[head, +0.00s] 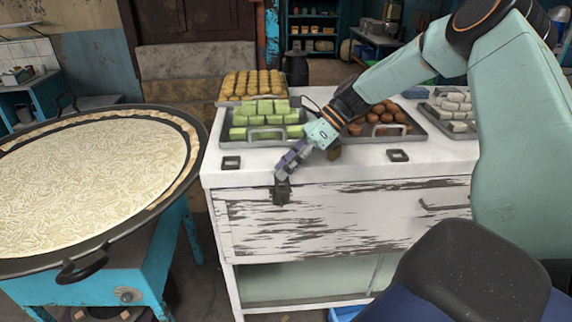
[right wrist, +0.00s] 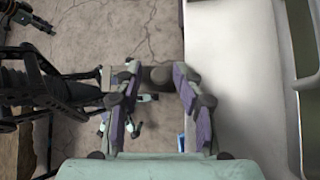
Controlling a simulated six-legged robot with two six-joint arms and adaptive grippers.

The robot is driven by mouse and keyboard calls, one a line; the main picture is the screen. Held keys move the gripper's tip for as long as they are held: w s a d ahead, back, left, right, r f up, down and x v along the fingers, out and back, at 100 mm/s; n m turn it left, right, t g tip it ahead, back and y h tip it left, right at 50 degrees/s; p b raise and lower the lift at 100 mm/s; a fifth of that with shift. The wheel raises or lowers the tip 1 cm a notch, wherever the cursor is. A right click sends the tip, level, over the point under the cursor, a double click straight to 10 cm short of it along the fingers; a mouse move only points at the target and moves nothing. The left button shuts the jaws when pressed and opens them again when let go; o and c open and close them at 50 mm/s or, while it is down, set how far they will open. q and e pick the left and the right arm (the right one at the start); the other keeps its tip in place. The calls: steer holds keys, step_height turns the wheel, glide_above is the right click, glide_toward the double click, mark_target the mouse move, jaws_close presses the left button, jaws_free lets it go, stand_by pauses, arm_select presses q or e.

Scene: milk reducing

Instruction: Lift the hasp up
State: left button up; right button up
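The dark hasp (head: 281,193) is on the upper front edge of the worn white cabinet (head: 330,215), near its left corner. My right gripper (head: 285,172), with purple fingers, reaches down to it from above and partly covers its top. In the right wrist view, the fingers of my right gripper (right wrist: 157,82) are spread apart. A dark grey piece, seemingly the hasp (right wrist: 158,76), shows between the fingertips. I cannot tell whether they touch it. My left gripper is not in view.
Trays of green sweets (head: 262,112), brown balls (head: 380,122) and white pieces (head: 455,105) stand on the cabinet top. Another dark fitting (head: 398,155) lies on its front edge. A large round pan (head: 95,185) on a blue stand is at the left.

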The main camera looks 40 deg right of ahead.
steer(key=v, duration=0.8)
stand_by(0.4)
